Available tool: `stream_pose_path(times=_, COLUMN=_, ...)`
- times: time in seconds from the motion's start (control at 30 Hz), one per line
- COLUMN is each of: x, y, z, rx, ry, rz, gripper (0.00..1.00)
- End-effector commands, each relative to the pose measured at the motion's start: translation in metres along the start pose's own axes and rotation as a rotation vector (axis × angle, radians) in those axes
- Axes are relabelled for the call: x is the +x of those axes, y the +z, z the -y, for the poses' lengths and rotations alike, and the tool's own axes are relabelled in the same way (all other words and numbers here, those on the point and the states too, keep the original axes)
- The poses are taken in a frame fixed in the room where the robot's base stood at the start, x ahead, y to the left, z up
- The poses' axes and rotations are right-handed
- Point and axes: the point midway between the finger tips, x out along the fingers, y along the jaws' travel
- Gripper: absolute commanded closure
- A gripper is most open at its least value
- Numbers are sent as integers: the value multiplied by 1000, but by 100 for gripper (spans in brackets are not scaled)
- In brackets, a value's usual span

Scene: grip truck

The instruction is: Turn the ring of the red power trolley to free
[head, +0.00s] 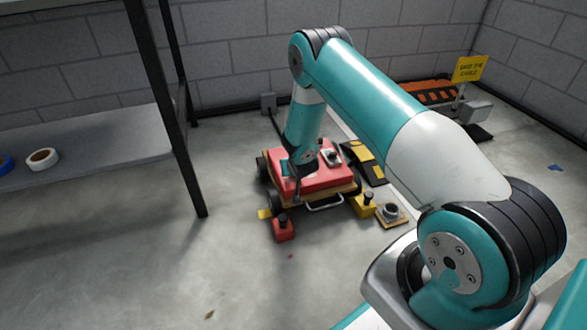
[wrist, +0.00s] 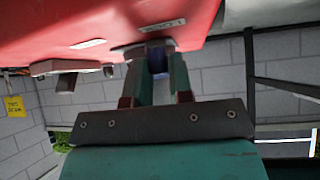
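The red power trolley (head: 318,180) stands on the floor in the middle of the head view. My arm reaches down to its left side, and the forearm hides part of it. In the wrist view the trolley's red face (wrist: 60,25) fills the top. A small label on it looks like "LOCK", seen inverted. A grey ring-like base (wrist: 128,50) with a blue part (wrist: 157,62) lies below that label. My gripper (wrist: 160,72) has one finger on each side of the blue part, very close. I cannot tell whether they press on it.
A red block (head: 283,231) and a yellow block (head: 364,206) stand near the trolley's front. Dark and yellow ramps (head: 362,160) lie behind it. A shelf (head: 80,150) with tape rolls stands at left. A yellow sign (head: 470,69) stands at the back right. The front floor is mostly clear.

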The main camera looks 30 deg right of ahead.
Motion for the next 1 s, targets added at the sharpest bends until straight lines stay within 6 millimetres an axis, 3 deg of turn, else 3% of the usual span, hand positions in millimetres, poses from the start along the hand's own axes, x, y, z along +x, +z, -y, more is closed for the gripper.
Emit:
stream_pose_path(times=0.07, x=0, y=0, z=0, rx=0, ry=0, rz=0, gripper=100)
stream_pose_path(times=0.47, x=-3, y=-1, z=-5, rx=-39, ry=-42, rz=0, gripper=100)
stream_pose_path(times=1.0, x=-1, y=0, z=-32, rx=-339, ry=-345, rz=-2, gripper=100)
